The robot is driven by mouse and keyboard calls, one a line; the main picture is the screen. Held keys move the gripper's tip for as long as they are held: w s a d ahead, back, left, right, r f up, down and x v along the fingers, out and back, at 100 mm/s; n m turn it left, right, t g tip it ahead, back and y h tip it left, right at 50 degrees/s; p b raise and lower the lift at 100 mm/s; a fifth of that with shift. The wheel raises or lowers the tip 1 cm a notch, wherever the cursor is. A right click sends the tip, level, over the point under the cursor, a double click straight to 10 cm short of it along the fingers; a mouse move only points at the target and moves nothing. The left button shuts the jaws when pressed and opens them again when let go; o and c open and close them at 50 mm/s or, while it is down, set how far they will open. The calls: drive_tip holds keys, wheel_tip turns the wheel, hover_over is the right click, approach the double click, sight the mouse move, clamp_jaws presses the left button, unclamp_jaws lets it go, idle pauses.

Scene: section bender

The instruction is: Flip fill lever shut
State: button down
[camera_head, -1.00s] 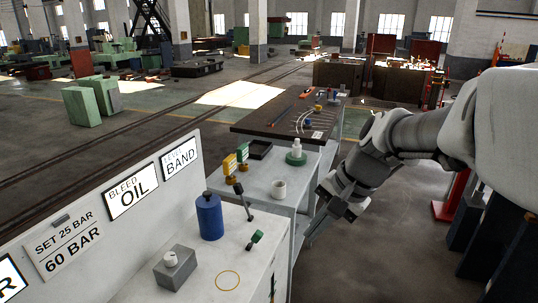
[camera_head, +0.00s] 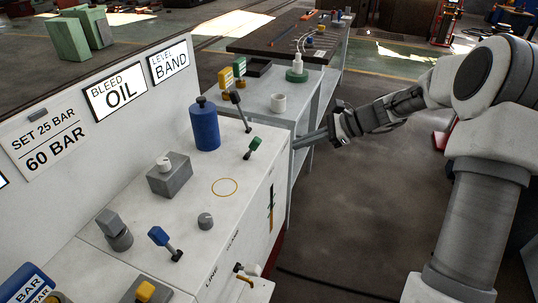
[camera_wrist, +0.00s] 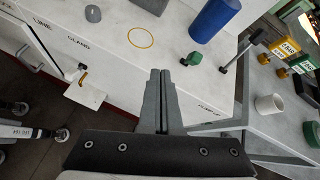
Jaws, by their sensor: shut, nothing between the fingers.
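No label naming a fill lever can be read. A green-handled lever (camera_head: 253,147) leans up from the white bench top (camera_head: 225,225); it also shows in the wrist view (camera_wrist: 191,59). A dark-tipped lever (camera_head: 240,110) stands behind it, beside the blue cylinder (camera_head: 205,127). A blue-handled lever (camera_head: 163,242) sits nearer, at the bench's front left. My gripper (camera_head: 299,143) is shut and empty, by the bench's right edge and right of the green lever. In the wrist view my gripper (camera_wrist: 160,72) points at the bench edge, apart from the levers.
A grey block with a white knob (camera_head: 169,174), a small grey knob (camera_head: 205,221) and a yellow ring (camera_head: 224,187) are on the bench. A valve (camera_head: 247,270) juts from its front. A white cup (camera_head: 278,103) stands on the grey table behind.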

drive_tip(key=w+d+f+m+t+y+b, duration=0.2)
drive_tip(key=w+d+f+m+b, duration=0.1)
drive_tip(key=f, duration=0.6)
drive_tip(key=w+m+b, duration=0.1)
drive_tip(key=w+m, duration=0.1)
drive_tip(key=w, duration=0.1)
drive_tip(key=shift+w+d+f+t+y, duration=0.15)
drive_tip(key=shift+d+t+y, duration=0.15)
drive_tip(key=shift+d+y, duration=0.1)
drive_tip(key=shift+a, duration=0.1)
drive_tip(key=b, duration=0.3)
approach(252, 148)
drive_tip(key=w+a+f, duration=0.2)
drive_tip(key=shift+w+a+f, duration=0.3)
drive_tip(key=shift+a, duration=0.1)
drive_tip(key=shift+w+a+r, duration=0.15)
drive_tip(key=shift+a+r, duration=0.1)
